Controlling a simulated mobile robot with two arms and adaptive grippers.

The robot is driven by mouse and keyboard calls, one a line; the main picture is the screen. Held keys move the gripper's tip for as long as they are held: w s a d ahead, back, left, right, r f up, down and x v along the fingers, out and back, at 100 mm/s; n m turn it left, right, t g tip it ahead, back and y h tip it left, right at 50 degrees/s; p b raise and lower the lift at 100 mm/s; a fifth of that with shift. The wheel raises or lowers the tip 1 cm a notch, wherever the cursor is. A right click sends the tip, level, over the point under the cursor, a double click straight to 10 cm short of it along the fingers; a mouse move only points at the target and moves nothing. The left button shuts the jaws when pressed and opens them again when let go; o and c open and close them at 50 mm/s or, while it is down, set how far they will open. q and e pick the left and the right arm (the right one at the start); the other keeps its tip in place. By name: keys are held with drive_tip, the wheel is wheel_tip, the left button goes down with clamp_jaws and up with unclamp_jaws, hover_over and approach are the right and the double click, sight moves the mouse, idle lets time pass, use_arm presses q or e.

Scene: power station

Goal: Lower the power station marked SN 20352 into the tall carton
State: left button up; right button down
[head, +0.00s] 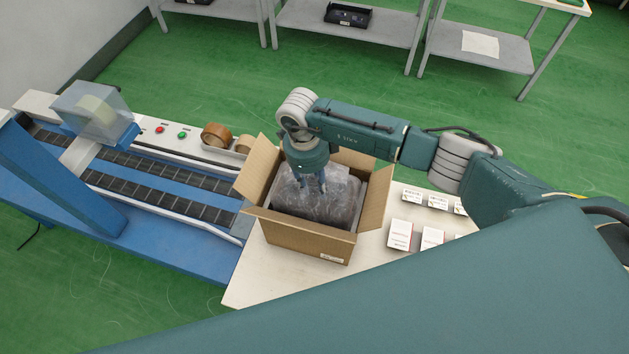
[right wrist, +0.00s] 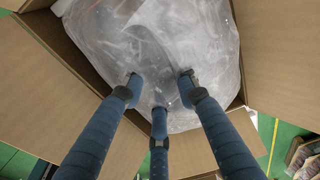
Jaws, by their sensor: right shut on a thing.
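The tall carton (head: 306,240) stands on the pale table with its flaps open. Inside it sits a grey bundle wrapped in clear plastic (head: 316,202), which I take for the power station; no SN 20352 marking is readable. My right gripper (head: 324,187) reaches down into the carton from above and is shut on the wrapped bundle. In the right wrist view three blue fingers press on the plastic-wrapped top (right wrist: 190,40) between the cardboard flaps (right wrist: 285,60). The bundle's lower part is hidden by the carton walls. My left gripper is not in view.
Shelves (head: 345,22) are at the back.

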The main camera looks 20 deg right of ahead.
sight(313, 191)
wheel_tip(313, 191, down, 6)
drive_tip(key=b, duration=0.4)
drive_tip(key=shift+w, duration=0.15)
drive_tip(key=shift+f+b, duration=1.3)
drive_tip(key=shift+b, duration=0.1)
